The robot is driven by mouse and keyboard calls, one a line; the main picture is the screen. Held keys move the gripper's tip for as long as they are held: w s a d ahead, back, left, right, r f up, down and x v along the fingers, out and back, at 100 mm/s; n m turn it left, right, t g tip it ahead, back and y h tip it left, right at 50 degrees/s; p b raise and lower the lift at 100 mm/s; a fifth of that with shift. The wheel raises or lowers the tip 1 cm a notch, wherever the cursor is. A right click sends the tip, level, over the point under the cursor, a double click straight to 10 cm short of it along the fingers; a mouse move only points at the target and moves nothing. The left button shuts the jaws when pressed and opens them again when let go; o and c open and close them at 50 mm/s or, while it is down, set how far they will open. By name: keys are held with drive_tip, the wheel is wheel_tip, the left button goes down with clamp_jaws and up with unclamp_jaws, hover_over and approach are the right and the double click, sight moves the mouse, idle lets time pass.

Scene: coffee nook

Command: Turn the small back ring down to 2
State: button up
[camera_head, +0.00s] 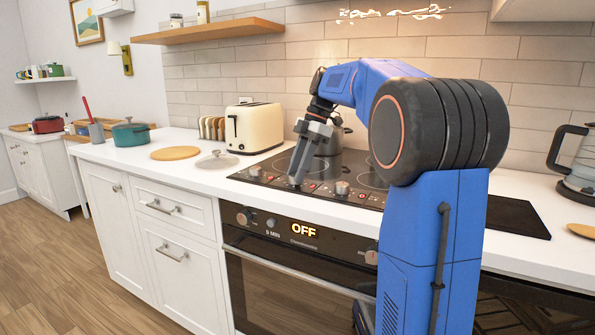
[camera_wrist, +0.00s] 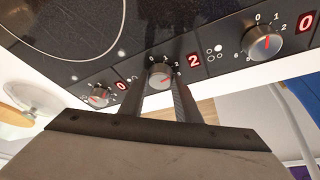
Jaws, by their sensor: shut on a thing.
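In the wrist view, my gripper (camera_wrist: 160,82) is shut on the middle control knob (camera_wrist: 160,79) of the hob (camera_wrist: 55,35), one finger on each side. The red digit beside this knob (camera_wrist: 194,60) reads 2. A knob to the left (camera_wrist: 98,97) and a larger-looking knob to the right (camera_wrist: 265,42) each have a digit reading 0. In the head view, my gripper (camera_head: 296,182) points down at the hob's front control strip; its fingers partly hide the held knob. The ring markings by the held knob are too small to read.
A metal kettle (camera_head: 334,138) stands at the back of the hob, partly behind my gripper. Another knob (camera_head: 342,187) is just to the right. A cream toaster (camera_head: 254,127), a glass lid (camera_head: 217,160) and a green pot (camera_head: 131,136) are to the left. The oven display (camera_head: 305,231) reads OFF.

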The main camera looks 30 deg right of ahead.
drive_tip(key=o, duration=1.1)
drive_tip(key=v, duration=1.2)
drive_tip(key=shift+d, duration=0.1)
drive_tip(key=shift+s, duration=0.1)
